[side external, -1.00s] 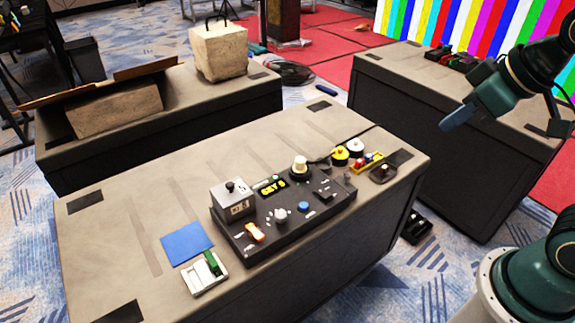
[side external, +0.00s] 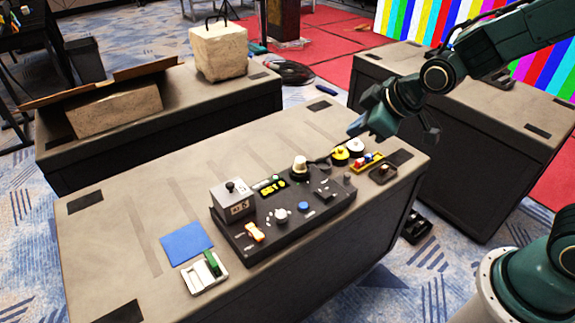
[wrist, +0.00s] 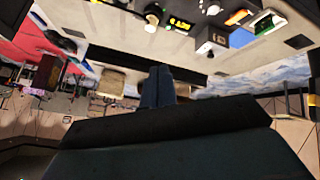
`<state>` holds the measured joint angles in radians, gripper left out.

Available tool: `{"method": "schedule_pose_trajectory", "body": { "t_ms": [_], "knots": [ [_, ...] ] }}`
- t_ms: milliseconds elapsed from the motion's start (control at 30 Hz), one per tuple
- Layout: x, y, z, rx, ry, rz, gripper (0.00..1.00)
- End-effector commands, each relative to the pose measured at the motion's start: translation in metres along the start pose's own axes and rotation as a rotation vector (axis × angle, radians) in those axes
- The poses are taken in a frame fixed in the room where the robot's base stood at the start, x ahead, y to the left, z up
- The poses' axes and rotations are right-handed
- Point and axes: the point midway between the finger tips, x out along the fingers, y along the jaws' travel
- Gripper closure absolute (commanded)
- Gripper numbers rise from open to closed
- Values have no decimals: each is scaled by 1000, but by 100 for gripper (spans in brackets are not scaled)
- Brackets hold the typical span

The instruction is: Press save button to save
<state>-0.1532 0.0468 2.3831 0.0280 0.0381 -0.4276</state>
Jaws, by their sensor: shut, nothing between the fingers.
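A black control panel (side external: 262,232) lies on the front table. I cannot read which control is marked save. My gripper (side external: 357,126) is shut and empty, above the table's far right end, up and right of the panel. In the wrist view the shut blue fingers (wrist: 157,85) point up, with the display (wrist: 180,23) and joystick box (wrist: 211,40) near the top edge.
Yellow and white spools (side external: 340,155) and a small yellow tray (side external: 367,162) stand just below my gripper. A blue square (side external: 187,243) and a white tray with a green block (side external: 205,274) lie left of the panel. The table's far left is clear.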

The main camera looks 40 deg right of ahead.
Motion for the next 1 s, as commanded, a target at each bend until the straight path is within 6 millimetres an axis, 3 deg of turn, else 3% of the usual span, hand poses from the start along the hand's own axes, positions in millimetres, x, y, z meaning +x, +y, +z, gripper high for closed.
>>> {"method": "schedule_pose_trajectory", "body": {
  "t_ms": [600,800,1000],
  "knots": [
    [110,-34,-6,-265,89,10,100],
    [138,-47,-1,-340,116,16,100],
    [153,-55,1,-383,135,21,100]
  ]
}}
